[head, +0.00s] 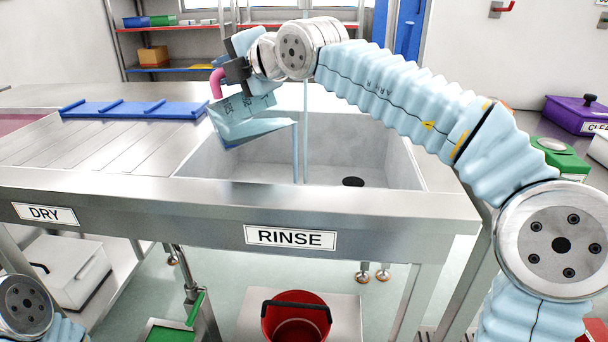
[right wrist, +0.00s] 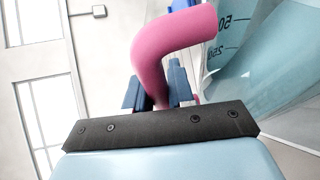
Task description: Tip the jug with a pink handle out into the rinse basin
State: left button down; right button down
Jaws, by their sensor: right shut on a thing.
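The clear jug (head: 240,118) with a pink handle (head: 216,84) is tilted far over, mouth to the right, above the left part of the rinse basin (head: 395,160). It has printed volume marks and holds bluish liquid. A thin blue stream (head: 296,155) falls from its lip into the basin; a second thin vertical blue line stands just beside it. My right gripper (head: 228,76) is shut on the pink handle. In the right wrist view the handle (right wrist: 170,50) rises between the blue fingers, with the jug wall (right wrist: 280,60) to the right. My left gripper is out of view.
A dark drain (head: 353,182) shows in the basin floor. A blue rack (head: 135,109) lies on the drainboard at left. A red bucket (head: 297,312) stands below the counter. Green and purple containers (head: 580,115) are at right.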

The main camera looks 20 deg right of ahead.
dwell(0.3)
jog(key=shift+d+f+m+b, duration=0.1)
jog(key=shift+d+m+b, duration=0.2)
jog(key=shift+d+b, duration=0.2)
jog(key=shift+w+d+r+m+y, duration=0.1)
jog(key=shift+d+r+m+y, duration=0.2)
jog(key=shift+y, duration=0.1)
jog(key=shift+d+b, duration=0.1)
jog(key=shift+b, duration=0.2)
jog(key=shift+w+d+r+b, duration=0.1)
jog(key=shift+d+b, duration=0.2)
jog(key=shift+d+r+m, duration=0.1)
jog(key=shift+r+m, duration=0.1)
jog(key=shift+m, duration=0.1)
